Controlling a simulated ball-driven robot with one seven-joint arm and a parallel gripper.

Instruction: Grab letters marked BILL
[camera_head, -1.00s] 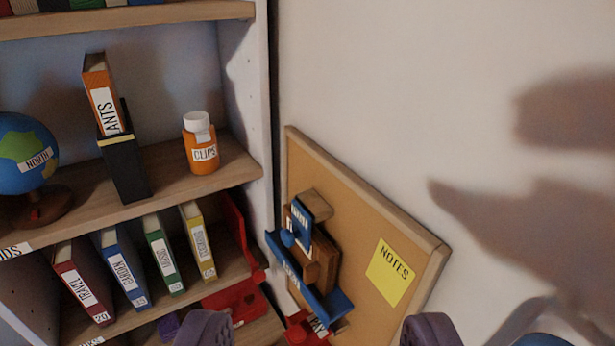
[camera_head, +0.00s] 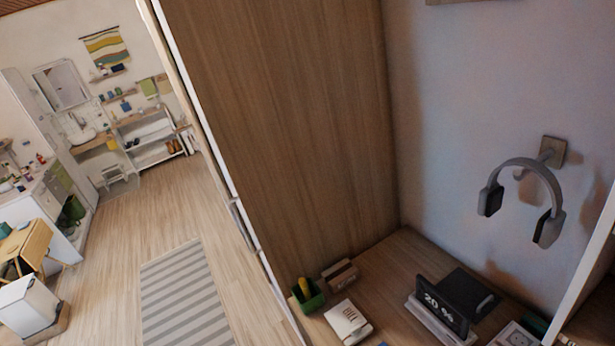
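A white item marked BILL (camera_head: 348,322) lies on the wooden desk surface at the bottom middle of the view. Its print is partly legible, and it looks like a small stack or box of letters. A green holder (camera_head: 307,296) with a yellow thing in it stands just left of it, and a small brown-and-white holder (camera_head: 340,274) stands behind it. My gripper is not in view now.
Headphones (camera_head: 524,196) hang on the wall. A tall wooden panel (camera_head: 285,120) borders the desk. Open floor with a striped rug (camera_head: 186,292) lies left.

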